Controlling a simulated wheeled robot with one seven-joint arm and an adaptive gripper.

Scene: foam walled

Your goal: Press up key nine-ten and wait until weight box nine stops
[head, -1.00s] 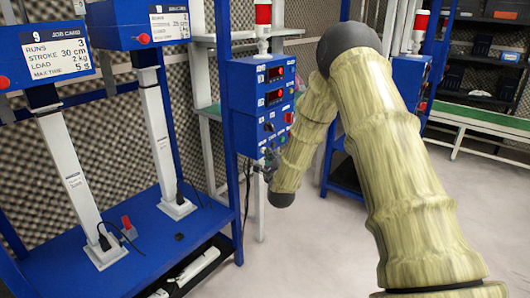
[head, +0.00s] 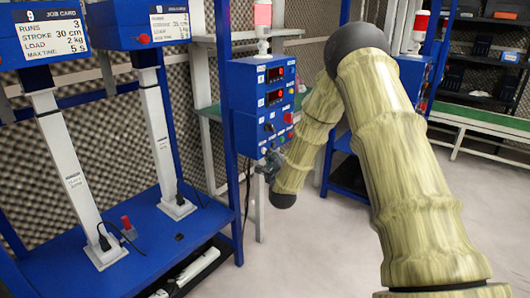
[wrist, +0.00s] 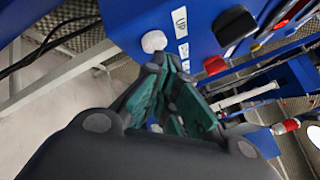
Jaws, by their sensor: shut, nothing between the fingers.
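Weight box nine (head: 20,57) is the blue box at the upper left, with a job card numbered 9, on a slanted white column (head: 67,170). A second blue box (head: 122,32) stands on its own column beside it. The blue control panel (head: 250,98) has two red displays. My gripper (head: 268,165) is at the panel's lower part. In the wrist view, a white round key (wrist: 153,41) sits beside a label reading UP (wrist: 180,22). My shut, empty fingertips (wrist: 157,62) are right at this key; I cannot tell how far it is pressed.
A red button (wrist: 215,65) and a black switch (wrist: 233,25) are close to my fingers. A red-and-white lamp (head: 262,20) stands above the panel. A blue upright (head: 226,130) is left of my gripper. Grey floor (head: 330,245) is open below my arm.

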